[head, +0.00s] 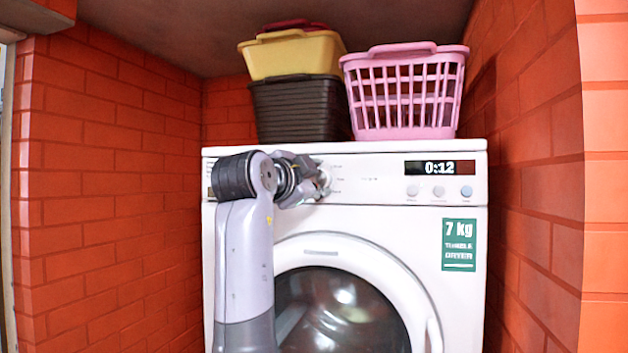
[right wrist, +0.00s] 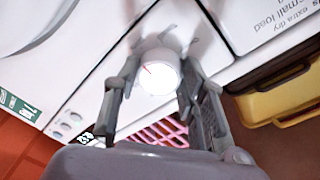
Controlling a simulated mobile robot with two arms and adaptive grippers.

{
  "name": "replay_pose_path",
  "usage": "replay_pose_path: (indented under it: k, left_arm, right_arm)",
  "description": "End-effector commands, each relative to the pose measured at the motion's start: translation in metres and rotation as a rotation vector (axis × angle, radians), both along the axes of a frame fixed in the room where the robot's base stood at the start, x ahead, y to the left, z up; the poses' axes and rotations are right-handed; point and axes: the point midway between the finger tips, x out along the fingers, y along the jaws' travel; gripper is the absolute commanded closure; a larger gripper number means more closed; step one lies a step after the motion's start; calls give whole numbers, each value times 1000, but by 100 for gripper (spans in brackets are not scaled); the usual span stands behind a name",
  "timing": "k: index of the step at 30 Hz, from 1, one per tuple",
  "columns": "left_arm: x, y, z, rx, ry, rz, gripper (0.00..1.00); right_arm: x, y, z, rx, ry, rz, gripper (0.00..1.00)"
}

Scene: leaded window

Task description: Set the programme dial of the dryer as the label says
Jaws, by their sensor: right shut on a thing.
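The white dryer (head: 345,222) stands in a brick alcove. Its programme dial (right wrist: 158,72) is a white round knob with a short red mark on its face. My right gripper (head: 322,182) is at the control panel. In the right wrist view its two fingers (right wrist: 152,88) are on either side of the dial, shut on it. In the head view the gripper mostly hides the dial. A label (right wrist: 282,22) on the panel reads "small load" and "extra dry", with other words cut off. My arm covers most of that area in the head view. My left gripper is not in view.
A pink basket (head: 405,92), a yellow basket (head: 295,57) and a dark brown basket (head: 298,112) stand on top. A display (head: 440,167) reads 0:12 above several round buttons (head: 439,191). The round door (head: 395,290) is below. Brick walls are close on both sides.

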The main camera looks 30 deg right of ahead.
Motion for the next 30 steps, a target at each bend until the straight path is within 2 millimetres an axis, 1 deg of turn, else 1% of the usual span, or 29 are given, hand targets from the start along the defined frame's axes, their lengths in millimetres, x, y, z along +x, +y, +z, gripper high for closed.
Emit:
replay_pose_path:
  k: [1, 2, 3, 12, 20, 23, 26, 29, 30]
  left_arm:
    - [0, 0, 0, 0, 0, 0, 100]
    - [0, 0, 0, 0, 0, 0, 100]
    - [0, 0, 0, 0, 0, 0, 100]
    - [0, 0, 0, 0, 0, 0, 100]
    - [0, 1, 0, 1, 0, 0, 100]
    - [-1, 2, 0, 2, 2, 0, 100]
    - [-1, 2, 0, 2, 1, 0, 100]
    - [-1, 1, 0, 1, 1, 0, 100]
    - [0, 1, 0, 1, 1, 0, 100]
  right_arm:
    - [1, 0, -4, 7, 8, 1, 90]
    - [1, 0, -4, 7, 8, 1, 90]
    - [1, 0, -4, 7, 8, 1, 61]
    - [1, 0, -2, 2, 4, 0, 42]
    - [0, 0, -1, 0, 2, 0, 42]
    - [-2, 3, 0, -1, 2, 1, 42]
    - [-7, 13, 0, -2, 0, 3, 42]
    - [-18, 29, 0, -1, 0, 4, 42]
    - [-22, 37, 0, -1, 1, 5, 42]
